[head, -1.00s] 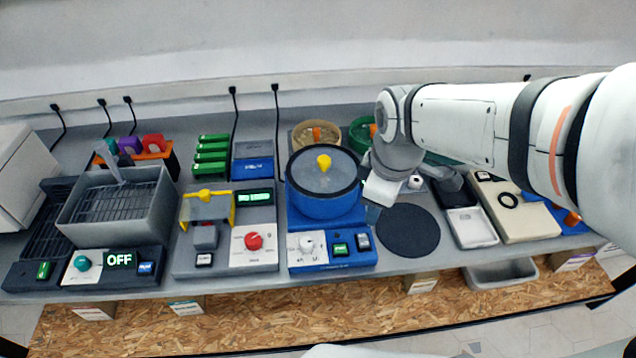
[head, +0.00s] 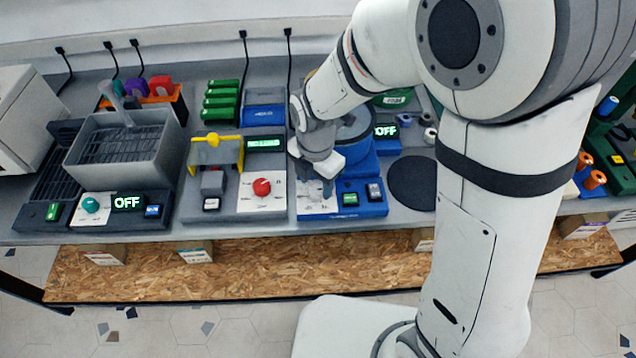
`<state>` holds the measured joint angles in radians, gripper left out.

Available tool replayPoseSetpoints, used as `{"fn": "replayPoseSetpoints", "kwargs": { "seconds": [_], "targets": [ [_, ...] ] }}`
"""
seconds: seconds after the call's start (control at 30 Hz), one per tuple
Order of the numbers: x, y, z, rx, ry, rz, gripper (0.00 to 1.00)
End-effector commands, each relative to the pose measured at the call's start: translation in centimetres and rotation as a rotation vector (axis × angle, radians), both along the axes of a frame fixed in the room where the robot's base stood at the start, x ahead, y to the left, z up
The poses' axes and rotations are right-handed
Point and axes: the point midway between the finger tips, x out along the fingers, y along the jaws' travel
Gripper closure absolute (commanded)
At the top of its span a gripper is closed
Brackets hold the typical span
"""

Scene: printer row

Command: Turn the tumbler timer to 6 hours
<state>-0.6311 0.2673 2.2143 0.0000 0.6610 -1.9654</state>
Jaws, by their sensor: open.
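The tumbler is the blue machine (head: 366,164) in the middle of the bench, with its round blue drum mostly hidden behind my arm. Its white dial panel (head: 313,206) is at the front left of its base.
Left of the tumbler is a grey machine with a red knob (head: 262,187) and a yellow-handled press (head: 217,150). Farther left is a grey basin (head: 120,145) with a teal knob. A black round mat (head: 412,183) lies to the right.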

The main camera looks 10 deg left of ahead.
Motion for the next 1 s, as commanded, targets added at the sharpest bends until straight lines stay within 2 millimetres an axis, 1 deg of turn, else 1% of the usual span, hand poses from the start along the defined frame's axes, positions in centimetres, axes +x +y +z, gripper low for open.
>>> {"fn": "replayPoseSetpoints", "kwargs": {
  "seconds": [0.03,0.1,0.2,0.47,1.0],
  "targets": [
    [0.0,0.0,-0.6,-0.001,0.002,-0.001,0.51],
    [0.0,0.0,-1.2,-0.001,0.002,-0.001,0.51],
    [0.0,0.0,-1.6,0.0,0.0,-0.002,0.51],
    [0.0,-0.1,-1.7,0.001,-0.001,-0.003,0.51],
    [0.1,-0.1,-1.7,0.001,-0.002,-0.004,0.95]
  ]
}}
